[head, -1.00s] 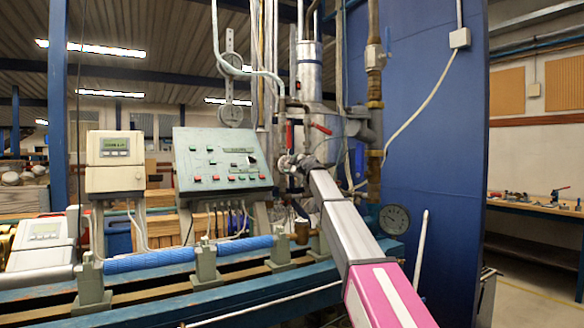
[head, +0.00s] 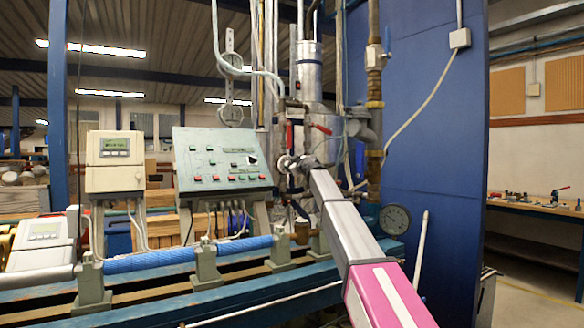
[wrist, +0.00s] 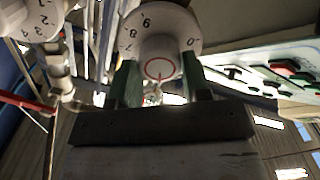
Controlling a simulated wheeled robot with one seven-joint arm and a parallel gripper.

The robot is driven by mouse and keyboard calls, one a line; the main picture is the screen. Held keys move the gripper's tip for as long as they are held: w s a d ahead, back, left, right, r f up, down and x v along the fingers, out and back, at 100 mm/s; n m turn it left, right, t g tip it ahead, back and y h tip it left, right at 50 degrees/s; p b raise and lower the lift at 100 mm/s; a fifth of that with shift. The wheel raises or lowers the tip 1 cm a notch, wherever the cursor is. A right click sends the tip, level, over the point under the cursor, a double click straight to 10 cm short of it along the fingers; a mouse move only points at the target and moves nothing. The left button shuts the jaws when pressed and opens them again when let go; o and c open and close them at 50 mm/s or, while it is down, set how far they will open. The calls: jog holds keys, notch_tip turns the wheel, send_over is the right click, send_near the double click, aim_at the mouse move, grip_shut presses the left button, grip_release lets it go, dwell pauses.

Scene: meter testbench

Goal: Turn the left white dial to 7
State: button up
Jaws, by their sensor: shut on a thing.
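A white dial (wrist: 150,30) with black numerals is at the top middle of the wrist view. Its numerals seem to include 8, 9 and 0, but its setting cannot be read. My gripper (wrist: 158,82) has its green fingers on either side of the dial's round knob, which has a red ring on its face, and is shut on it. A second white dial (wrist: 35,18) is at the top left, apart from the fingers. In the head view my gripper (head: 304,163) reaches the pipework, and the dials are small and mostly hidden there.
A grey-green control panel (head: 222,160) with red and green buttons stands left of my gripper. Red-handled valves (head: 321,129) and pipes are close behind and above. A round gauge (head: 395,219) is at lower right, before a blue wall (head: 440,130).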

jog(key=m, duration=1.9)
jog(key=shift+m, duration=0.4)
jog(key=o, duration=0.9)
jog(key=v, duration=1.1)
jog(key=shift+w, duration=0.1)
